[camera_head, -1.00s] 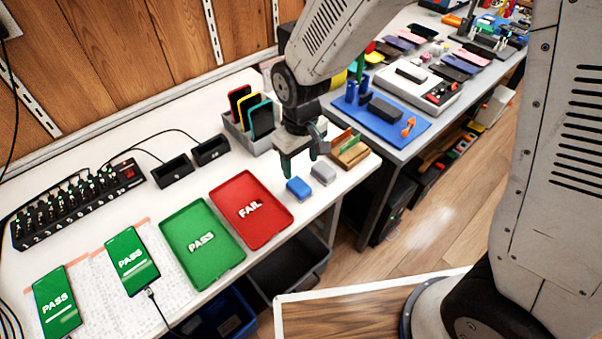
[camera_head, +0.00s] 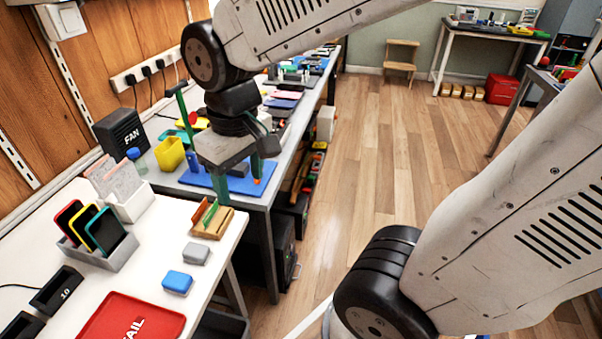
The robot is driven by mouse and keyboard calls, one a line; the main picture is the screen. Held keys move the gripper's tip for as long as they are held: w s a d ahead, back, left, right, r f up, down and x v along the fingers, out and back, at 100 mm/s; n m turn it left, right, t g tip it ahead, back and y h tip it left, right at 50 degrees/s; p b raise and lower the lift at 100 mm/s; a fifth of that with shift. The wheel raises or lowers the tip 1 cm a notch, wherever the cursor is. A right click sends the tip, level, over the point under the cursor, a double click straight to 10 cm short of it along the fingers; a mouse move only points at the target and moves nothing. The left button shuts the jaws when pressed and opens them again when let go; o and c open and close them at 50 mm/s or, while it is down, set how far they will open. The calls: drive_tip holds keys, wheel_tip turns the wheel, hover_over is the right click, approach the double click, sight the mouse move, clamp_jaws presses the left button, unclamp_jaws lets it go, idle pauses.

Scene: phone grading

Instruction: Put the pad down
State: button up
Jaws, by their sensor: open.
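A blue pad (camera_head: 177,282) lies flat on the white table (camera_head: 228,258), close to its right edge. A grey pad (camera_head: 196,253) lies just behind it, apart from it. My gripper (camera_head: 237,177) points down with its fingers spread and nothing visible between them. In the picture it lies beyond both pads and apart from them, in front of the blue mat (camera_head: 195,178) on the far bench. Its height above that bench is hard to tell. My gripper and arm hide part of the mat and what is on it.
A wooden holder (camera_head: 211,222) with upright cards stands behind the grey pad. A grey rack (camera_head: 97,255) of phones and a red FAIL tray (camera_head: 125,318) are on the white table. A yellow bin (camera_head: 171,153) and FAN box (camera_head: 120,138) stand farther back. Floor to the right is clear.

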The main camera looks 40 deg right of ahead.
drive_tip(key=s+d+r+m, duration=0.2)
drive_tip(key=s+d, duration=0.3)
drive_tip(key=s, duration=0.4)
drive_tip(key=shift+s+r, duration=0.3)
drive_tip(key=shift+r, duration=0.4)
drive_tip(key=shift+t, duration=0.3)
